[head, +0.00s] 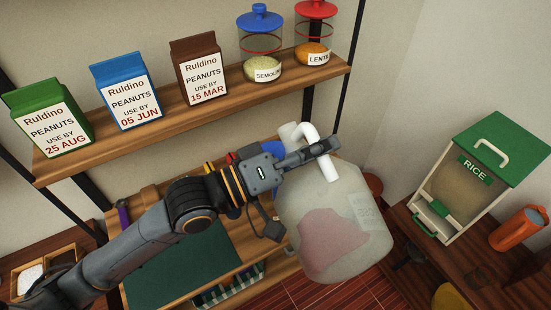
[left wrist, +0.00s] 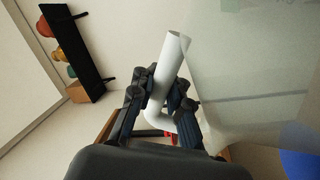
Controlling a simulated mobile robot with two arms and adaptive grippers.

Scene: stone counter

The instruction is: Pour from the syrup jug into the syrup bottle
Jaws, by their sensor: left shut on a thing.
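The syrup jug (head: 335,230) is a large translucent container with pinkish liquid in its lower part and a pale label on its right side. It hangs tilted in the air in the head view. My left gripper (head: 322,147) is shut on its white handle (head: 329,170). The left wrist view shows the handle (left wrist: 170,65) between the fingers (left wrist: 160,92), with the jug's cloudy wall (left wrist: 250,80) at the right. I cannot make out the syrup bottle; the arm and jug hide part of the scene. My right gripper is in neither view.
A wooden shelf (head: 130,137) behind holds green, blue and brown peanut cartons and two lidded jars. A rice bin (head: 480,175) and an orange container (head: 517,228) stand at the right. A dark green surface (head: 185,268) lies below the arm.

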